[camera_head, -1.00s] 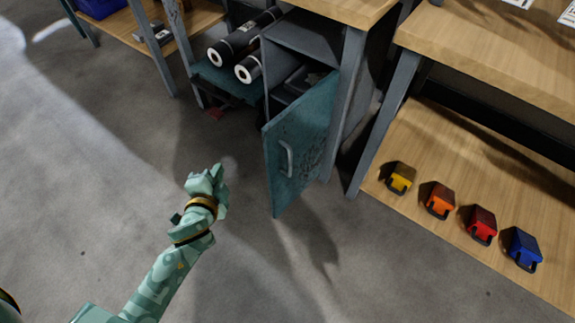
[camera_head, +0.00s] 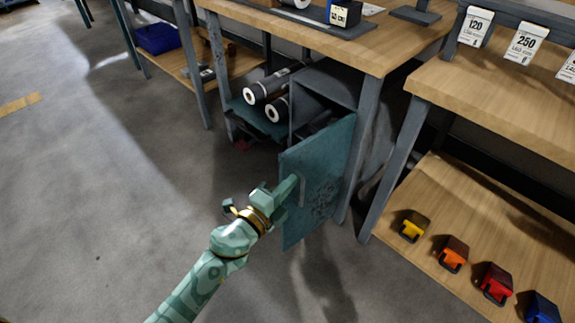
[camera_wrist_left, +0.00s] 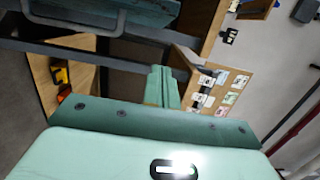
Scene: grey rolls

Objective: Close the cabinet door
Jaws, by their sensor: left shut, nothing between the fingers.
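The teal cabinet door (camera_head: 325,175) stands open at the front of the grey cabinet (camera_head: 328,82), swung out over the floor. Its interior is partly visible above the door's top edge. My left gripper (camera_head: 294,186) is shut and empty, in front of the door's outer face near the handle, whose edge shows just beside the fingers. I cannot tell whether it touches the door. In the left wrist view, the shut fingers (camera_wrist_left: 160,86) are at the centre, and the door (camera_wrist_left: 150,10) with its grey handle (camera_wrist_left: 85,27) is at the upper left. My right gripper is not in view.
Dark rolls (camera_head: 268,90) lie on a shelf left of the cabinet. The workbench top (camera_head: 330,48) is above it. At the right, a low wooden shelf (camera_head: 400,265) holds yellow, orange, red and blue items. The grey floor (camera_head: 120,220) at left is clear.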

